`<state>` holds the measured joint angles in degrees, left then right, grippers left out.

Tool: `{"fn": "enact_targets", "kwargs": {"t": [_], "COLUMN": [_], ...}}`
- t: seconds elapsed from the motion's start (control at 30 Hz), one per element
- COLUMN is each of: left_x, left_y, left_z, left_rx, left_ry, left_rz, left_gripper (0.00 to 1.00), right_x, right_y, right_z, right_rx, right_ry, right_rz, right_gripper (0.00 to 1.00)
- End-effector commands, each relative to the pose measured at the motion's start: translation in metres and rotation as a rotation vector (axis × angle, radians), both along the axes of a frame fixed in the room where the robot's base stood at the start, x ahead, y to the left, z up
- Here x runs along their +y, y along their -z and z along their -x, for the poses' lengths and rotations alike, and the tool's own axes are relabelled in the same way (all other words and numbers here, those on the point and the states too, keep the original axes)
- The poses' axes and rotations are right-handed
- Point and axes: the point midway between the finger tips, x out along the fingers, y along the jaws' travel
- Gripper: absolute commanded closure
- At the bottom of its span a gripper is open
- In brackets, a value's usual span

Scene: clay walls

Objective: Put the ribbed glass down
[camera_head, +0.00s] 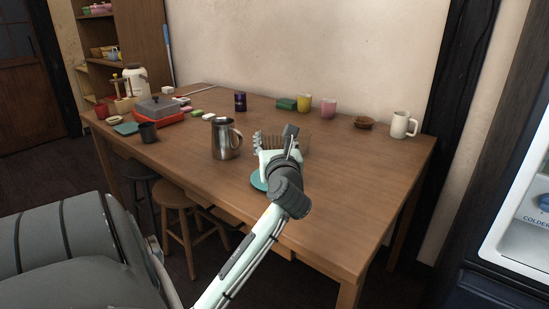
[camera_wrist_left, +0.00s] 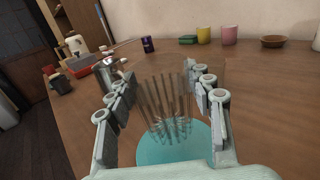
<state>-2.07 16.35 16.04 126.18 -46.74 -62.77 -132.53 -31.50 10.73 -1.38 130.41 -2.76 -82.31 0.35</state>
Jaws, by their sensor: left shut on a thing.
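My left gripper (camera_head: 275,152) is shut on the ribbed glass, a clear, see-through tumbler with vertical ribs. In the left wrist view the glass (camera_wrist_left: 168,105) stands roughly upright between the fingers of the gripper (camera_wrist_left: 162,112). A round teal plate (camera_wrist_left: 180,147) lies on the table right below or behind the glass. In the head view the plate (camera_head: 258,181) is partly covered by the gripper. I cannot tell whether the glass base touches the plate. My right gripper is not in view.
A steel pitcher (camera_head: 225,139) stands left of the gripper on the wooden table (camera_head: 350,190). Yellow (camera_head: 304,104) and pink (camera_head: 328,108) cups, a brown bowl (camera_head: 364,122) and a white mug (camera_head: 402,125) line the back. The table's right part is clear.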

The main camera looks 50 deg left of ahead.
Motion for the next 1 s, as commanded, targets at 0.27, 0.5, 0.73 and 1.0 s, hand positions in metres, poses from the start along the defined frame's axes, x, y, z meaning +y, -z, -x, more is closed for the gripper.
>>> {"fn": "enact_targets", "kwargs": {"t": [0.27,0.5,0.73,1.0], "left_x": [-0.001,-0.001,-0.001,-0.001], "left_y": [0.037,0.04,0.044,0.043], "left_z": [-0.001,-0.001,-0.001,-0.001], "left_rx": [0.003,-0.001,0.001,0.001], "left_ry": [0.0,0.001,0.001,0.001], "left_rz": [0.001,-0.001,0.0,0.0], "left_gripper": [0.82,0.82,0.46,0.28], "right_x": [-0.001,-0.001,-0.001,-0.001], "right_y": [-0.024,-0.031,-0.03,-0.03], "right_z": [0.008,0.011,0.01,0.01], "right_rx": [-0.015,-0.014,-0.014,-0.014], "right_ry": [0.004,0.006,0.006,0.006], "right_rz": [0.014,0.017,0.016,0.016], "right_gripper": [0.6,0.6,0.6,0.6]}}
